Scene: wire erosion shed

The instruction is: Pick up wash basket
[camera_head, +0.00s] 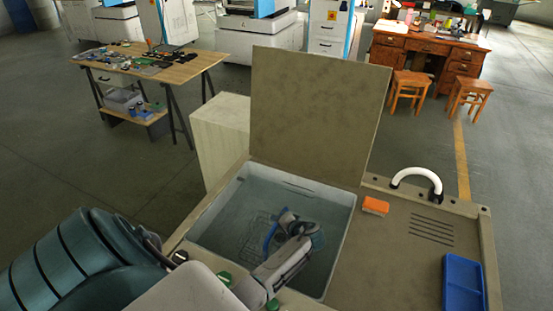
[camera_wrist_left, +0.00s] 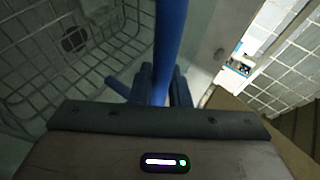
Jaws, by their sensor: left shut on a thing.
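The wash basket is a wire mesh basket (camera_head: 254,236) with a blue handle (camera_head: 269,240), down inside a grey tub. In the left wrist view its wire mesh (camera_wrist_left: 35,60) fills the left side, and the blue handle (camera_wrist_left: 170,40) runs down between my fingers. My left gripper (camera_head: 282,222) reaches into the tub and is shut on the blue handle; it also shows in the left wrist view (camera_wrist_left: 162,90). My arm hides part of the basket in the head view. My right gripper is not in view.
The tub (camera_head: 338,225) has an upright open lid (camera_head: 318,115) behind it. To its right are an orange sponge (camera_head: 375,206), a white curved spout (camera_head: 415,173) and a blue tray (camera_head: 463,285). A pale cabinet (camera_head: 222,135) stands at the back left.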

